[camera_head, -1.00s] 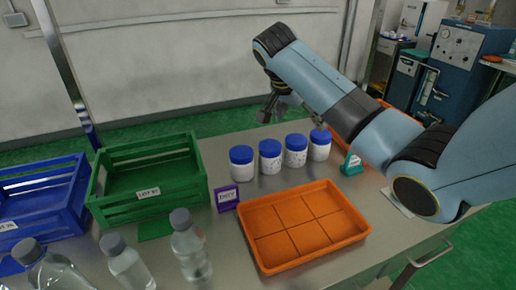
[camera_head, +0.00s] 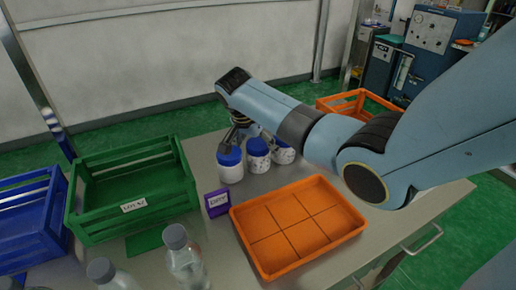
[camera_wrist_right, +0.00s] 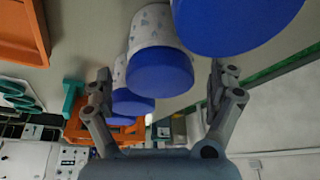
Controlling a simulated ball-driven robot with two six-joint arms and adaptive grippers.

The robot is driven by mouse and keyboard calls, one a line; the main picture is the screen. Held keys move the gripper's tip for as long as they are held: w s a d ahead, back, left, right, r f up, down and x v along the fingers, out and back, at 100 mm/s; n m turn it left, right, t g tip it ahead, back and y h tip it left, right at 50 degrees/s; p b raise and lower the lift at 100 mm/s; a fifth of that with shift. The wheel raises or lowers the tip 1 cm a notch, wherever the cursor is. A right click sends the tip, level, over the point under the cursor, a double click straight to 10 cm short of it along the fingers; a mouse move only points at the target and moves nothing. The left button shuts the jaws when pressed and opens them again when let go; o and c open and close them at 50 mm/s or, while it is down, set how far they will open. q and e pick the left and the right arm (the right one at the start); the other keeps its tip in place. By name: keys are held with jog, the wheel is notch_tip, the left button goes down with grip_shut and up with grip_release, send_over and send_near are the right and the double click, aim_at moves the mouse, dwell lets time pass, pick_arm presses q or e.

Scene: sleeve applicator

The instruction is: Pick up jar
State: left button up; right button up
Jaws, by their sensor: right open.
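White jars with blue lids stand in a row on the steel table: the left one (camera_head: 230,167), a second one (camera_head: 258,157) and a third one (camera_head: 284,153). My arm hides the space to their right. My right gripper (camera_head: 242,136) is open, pointing down at the left end of the row. In the right wrist view, one blue-lidded jar (camera_wrist_right: 160,72) lies between the spread fingers (camera_wrist_right: 161,76), with no clear contact. Another jar's lid (camera_wrist_right: 235,18) is larger at the top right, and a third lid (camera_wrist_right: 131,102) is farther off. My left gripper is out of view.
An orange divided tray (camera_head: 298,226) lies in front of the jars. A purple sign (camera_head: 217,203), a green crate (camera_head: 133,203) and a blue crate (camera_head: 30,215) are at the left. Clear bottles (camera_head: 186,260) stand near the front. An orange crate (camera_head: 355,103) is behind my arm.

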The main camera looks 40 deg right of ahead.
jog(key=shift+w+d+f, duration=0.1)
jog(key=shift+d+f, duration=0.1)
jog(key=shift+f, duration=0.35)
jog(key=c, duration=1.4)
jog(key=shift+r, duration=0.1)
jog(key=shift+c, duration=0.2)
jog(key=shift+r, duration=0.15)
